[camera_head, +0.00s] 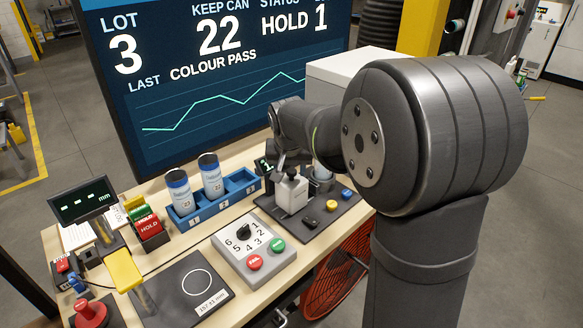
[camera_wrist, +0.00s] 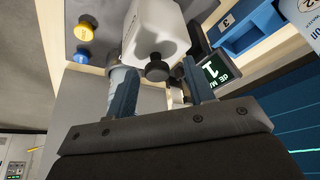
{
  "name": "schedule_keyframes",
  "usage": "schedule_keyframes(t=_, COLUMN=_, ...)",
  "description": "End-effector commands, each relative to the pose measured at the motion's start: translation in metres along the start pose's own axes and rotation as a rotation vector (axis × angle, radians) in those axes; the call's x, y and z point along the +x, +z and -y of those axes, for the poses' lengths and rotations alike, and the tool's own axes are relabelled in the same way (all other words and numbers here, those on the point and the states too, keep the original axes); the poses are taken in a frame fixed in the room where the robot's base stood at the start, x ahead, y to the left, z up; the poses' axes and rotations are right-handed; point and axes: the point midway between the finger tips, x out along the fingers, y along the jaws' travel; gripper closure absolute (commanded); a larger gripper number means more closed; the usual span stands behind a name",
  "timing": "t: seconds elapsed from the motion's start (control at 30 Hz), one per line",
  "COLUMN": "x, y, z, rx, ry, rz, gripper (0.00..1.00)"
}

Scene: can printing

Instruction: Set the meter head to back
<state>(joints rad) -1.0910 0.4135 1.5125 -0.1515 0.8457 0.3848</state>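The white block-like meter head (camera_head: 292,194) stands on a dark base plate (camera_head: 327,225) at the bench's right part. In the wrist view the white meter head (camera_wrist: 158,30) shows a black knob (camera_wrist: 157,70) facing me. My gripper (camera_head: 288,165) is down at the meter, partly hidden by my arm. In the wrist view my gripper (camera_wrist: 160,72) is open, its two blue-grey fingers apart on either side of the knob in the picture. I cannot tell whether they touch it. A small display (camera_wrist: 213,70) beside it reads 1.
A yellow button (camera_head: 331,206) and a blue button (camera_head: 346,194) sit right of the meter head. A can (camera_head: 323,178) stands behind it. A blue rack (camera_head: 240,187) with two cans is to the left. A grey dial box (camera_head: 254,248) stands in front.

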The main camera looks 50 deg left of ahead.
Motion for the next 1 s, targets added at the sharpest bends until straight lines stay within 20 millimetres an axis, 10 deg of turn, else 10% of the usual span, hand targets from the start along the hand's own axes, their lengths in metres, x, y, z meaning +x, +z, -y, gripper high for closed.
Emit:
schedule_keyframes(t=0.37, x=-0.014, y=-0.001, z=-0.001, rx=0.0, ry=0.001, rz=-0.004, gripper=0.52)
schedule_keyframes(t=1.0, x=-0.154, y=-0.001, z=0.0, rx=0.0, ry=-0.001, rz=-0.004, gripper=0.52)
